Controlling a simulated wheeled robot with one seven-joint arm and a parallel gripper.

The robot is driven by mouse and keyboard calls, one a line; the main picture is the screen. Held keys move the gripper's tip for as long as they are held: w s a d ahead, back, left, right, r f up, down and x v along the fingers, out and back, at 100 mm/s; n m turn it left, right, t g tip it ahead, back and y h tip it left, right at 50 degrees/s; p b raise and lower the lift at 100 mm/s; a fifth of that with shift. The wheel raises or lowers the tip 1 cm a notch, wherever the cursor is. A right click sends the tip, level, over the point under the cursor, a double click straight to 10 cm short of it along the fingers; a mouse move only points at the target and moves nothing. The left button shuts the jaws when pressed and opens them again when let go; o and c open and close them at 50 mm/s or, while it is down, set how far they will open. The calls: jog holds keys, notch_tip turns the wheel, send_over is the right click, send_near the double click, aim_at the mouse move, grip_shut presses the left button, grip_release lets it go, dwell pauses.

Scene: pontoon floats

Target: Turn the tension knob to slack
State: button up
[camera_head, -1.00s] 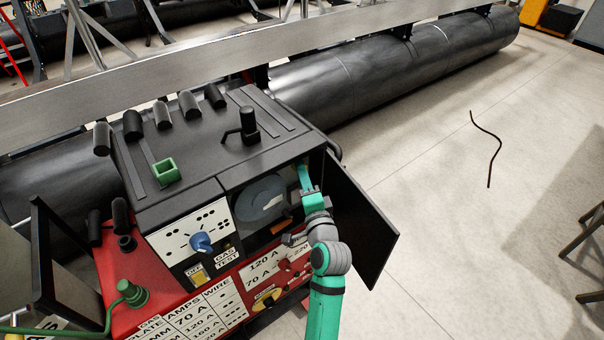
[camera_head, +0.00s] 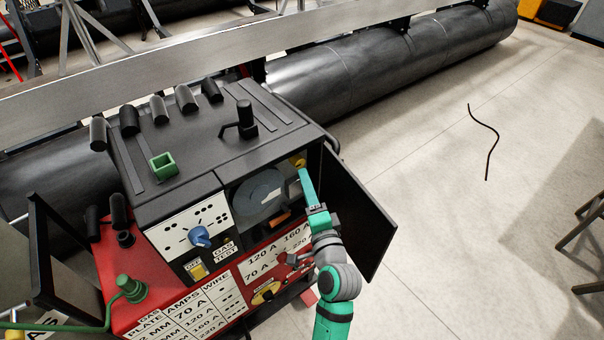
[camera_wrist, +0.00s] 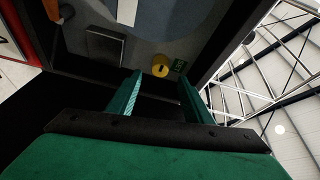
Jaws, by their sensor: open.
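A yellow knob (camera_wrist: 160,66) is on the inner wall of the machine's open side compartment, with a small dark mark on its face. A small green label (camera_wrist: 180,65) is beside it. In the head view the knob (camera_head: 298,163) shows as a small yellow patch near the compartment's top right. My gripper (camera_wrist: 160,78) is open and empty. In the wrist view its two green fingertips lie on either side of the knob, seemingly short of it; the exact gap cannot be told. My gripper (camera_head: 305,177) reaches into the compartment in the head view.
A grey-blue spool (camera_head: 258,194) and an orange piece (camera_head: 279,221) are in the compartment. Its black door (camera_head: 357,205) hangs open to the right of my arm. A blue knob (camera_head: 200,236) is on the front panel. The floor at right is mostly clear.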

jog(key=shift+v, duration=1.95)
jog(key=shift+f, duration=0.1)
jog(key=s+f+n+g+h, duration=0.2)
jog(key=s+f+n+h, duration=0.25)
jog(key=s+f, duration=1.2)
jog(key=s+a+r+n, duration=0.1)
jog(key=s+n, duration=0.3)
jog(key=s, duration=0.6)
jog(key=s+a+r+n, duration=0.2)
jog(key=s+n, duration=0.3)
jog(key=s, duration=0.6)
jog(key=shift+g, duration=0.3)
jog(key=shift+a+r, duration=0.1)
jog(key=shift+r, duration=0.05)
jog(key=c, duration=0.3)
jog(key=shift+w, duration=0.15)
jog(key=shift+c, duration=0.4)
